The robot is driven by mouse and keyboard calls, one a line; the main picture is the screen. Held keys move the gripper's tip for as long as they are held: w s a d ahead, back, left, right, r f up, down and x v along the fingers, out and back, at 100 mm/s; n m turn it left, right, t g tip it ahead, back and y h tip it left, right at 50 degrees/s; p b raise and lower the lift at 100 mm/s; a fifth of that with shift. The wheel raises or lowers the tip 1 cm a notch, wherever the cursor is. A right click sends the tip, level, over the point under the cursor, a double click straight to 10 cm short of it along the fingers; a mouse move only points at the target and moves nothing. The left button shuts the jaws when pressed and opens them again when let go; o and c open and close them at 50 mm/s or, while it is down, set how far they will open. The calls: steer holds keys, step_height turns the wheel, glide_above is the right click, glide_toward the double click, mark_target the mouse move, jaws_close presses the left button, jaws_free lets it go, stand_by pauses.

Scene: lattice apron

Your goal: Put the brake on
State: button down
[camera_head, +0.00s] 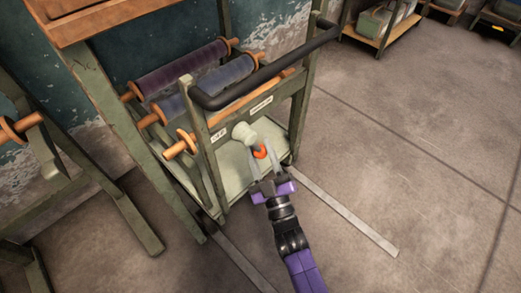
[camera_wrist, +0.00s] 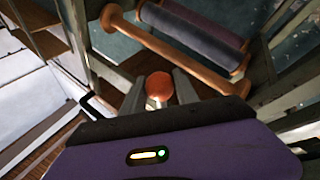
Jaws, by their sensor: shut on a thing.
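The brake lever has an orange knob (camera_head: 260,151) near a pale round hub (camera_head: 243,132) on the front of a green cart frame (camera_head: 207,150). My gripper (camera_head: 263,158) reaches up to the knob from below, with a finger on each side. In the wrist view the orange knob (camera_wrist: 159,86) sits between the two grey fingers of my gripper (camera_wrist: 160,92), which are shut on it. Two small white labels (camera_head: 261,103) are on the frame near the hub; I cannot read them. Most of the lever's arm is hidden.
A black push handle (camera_head: 270,70) juts out above the hub. Dark fabric rolls (camera_head: 182,70) on wooden rollers lie behind it. Flat metal rails (camera_head: 345,210) run on the floor beside my arm. The concrete floor (camera_head: 420,140) to the right is clear.

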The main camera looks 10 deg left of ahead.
steer(key=c, duration=1.2)
jaws_free()
steer(key=shift+w, duration=0.1)
steer(key=shift+c, duration=0.2)
steer(key=shift+d, duration=0.1)
steer(key=p+v, duration=0.2)
steer(key=v, duration=0.5)
steer(key=shift+s+f, duration=0.15)
steer(key=shift+s, duration=0.25)
steer(key=shift+d, duration=0.1)
